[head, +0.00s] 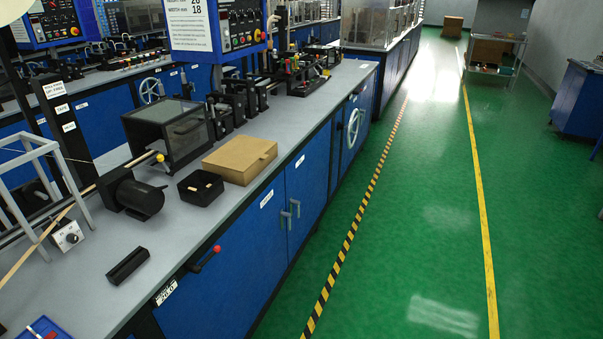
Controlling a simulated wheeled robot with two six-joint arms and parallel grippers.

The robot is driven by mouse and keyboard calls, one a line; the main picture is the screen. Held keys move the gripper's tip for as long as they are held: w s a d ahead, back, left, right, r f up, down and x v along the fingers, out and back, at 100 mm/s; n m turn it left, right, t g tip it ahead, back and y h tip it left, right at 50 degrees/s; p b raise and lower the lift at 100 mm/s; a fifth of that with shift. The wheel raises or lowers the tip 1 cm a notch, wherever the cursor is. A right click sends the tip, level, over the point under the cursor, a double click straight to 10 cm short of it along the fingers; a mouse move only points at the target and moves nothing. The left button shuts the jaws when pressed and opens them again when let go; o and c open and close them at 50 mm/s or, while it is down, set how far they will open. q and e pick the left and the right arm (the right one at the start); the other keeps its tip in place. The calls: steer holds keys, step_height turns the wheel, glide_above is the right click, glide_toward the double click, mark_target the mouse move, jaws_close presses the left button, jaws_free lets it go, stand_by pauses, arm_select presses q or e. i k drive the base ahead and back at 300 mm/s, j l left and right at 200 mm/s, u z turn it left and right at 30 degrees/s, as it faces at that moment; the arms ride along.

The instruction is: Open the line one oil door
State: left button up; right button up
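Along the front of the near bench (225,145) are blue cabinet doors: a left one (245,265) and a right one (312,180). Each carries a grey handle, left (285,221) and right (295,208), and a small white label near its top, too small to read. Both doors look shut. I cannot tell by label which is the line one oil door. A dark see-through box (183,142) with a knob stands on the bench top; it looks closed. Neither of my grippers is in view.
A cardboard box (240,158), a black tray (201,188), a motor (137,196) and a black block (128,264) sit on the bench. A red-tipped lever (216,249) sticks out from its front. Green floor (410,220) beside the striped tape is clear.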

mark_target(307, 176)
steer(key=i+l, duration=0.25)
steer(key=i+l+u, duration=0.15)
steer(key=l, duration=0.3)
steer(key=i+l, duration=0.3)
steer(key=i+l+u, duration=0.1)
steer(key=i+l, duration=0.3)
steer(key=i+l+u, duration=0.1)
steer(key=i+l, duration=0.25)
steer(key=l, duration=0.15)
steer(key=i+l, duration=0.35)
steer(key=l, duration=0.15)
steer(key=j+u, duration=0.05)
